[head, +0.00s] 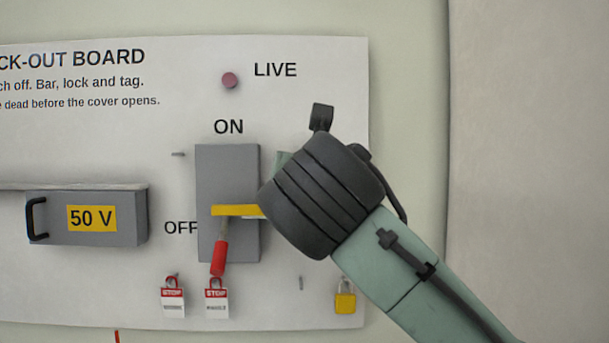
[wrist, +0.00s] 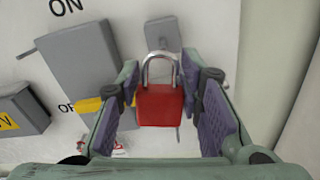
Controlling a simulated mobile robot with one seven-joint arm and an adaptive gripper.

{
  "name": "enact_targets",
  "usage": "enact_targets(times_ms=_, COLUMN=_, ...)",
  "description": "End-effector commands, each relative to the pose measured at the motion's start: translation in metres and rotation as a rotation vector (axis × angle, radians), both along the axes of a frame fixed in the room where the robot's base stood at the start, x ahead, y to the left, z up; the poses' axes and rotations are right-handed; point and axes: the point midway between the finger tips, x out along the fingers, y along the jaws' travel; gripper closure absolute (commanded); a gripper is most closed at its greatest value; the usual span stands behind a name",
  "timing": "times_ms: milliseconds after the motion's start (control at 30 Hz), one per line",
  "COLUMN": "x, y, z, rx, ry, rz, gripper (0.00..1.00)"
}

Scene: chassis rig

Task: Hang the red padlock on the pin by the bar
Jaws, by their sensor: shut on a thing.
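The red padlock (wrist: 160,106) is upright in the wrist view, its silver shackle pointing up. My gripper (wrist: 161,88) is shut on its body, one purple pad at each side. In the head view my dark wrist hides the padlock and most of the gripper. The yellow bar (head: 235,211) lies across the grey switch box (head: 228,170); its right end goes behind my wrist. It also shows in the wrist view (wrist: 89,105), left of the padlock. A small grey block (wrist: 163,34) stands beyond the shackle. I cannot make out the pin by the bar.
The red switch handle (head: 218,258) points down toward OFF. Two STOP tags (head: 173,300) (head: 217,301) and a yellow padlock (head: 345,302) hang low on the board. A bare peg (head: 301,283) is between them. A 50 V box (head: 92,217) juts out at left.

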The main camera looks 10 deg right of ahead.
Motion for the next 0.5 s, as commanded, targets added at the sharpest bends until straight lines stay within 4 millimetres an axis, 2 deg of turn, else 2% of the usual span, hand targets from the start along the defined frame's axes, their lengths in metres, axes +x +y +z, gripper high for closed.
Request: enact_targets(times_ms=500, x=0.031, y=-0.007, z=-0.003, rx=0.0, ry=-0.001, rz=-0.001, gripper=0.97)
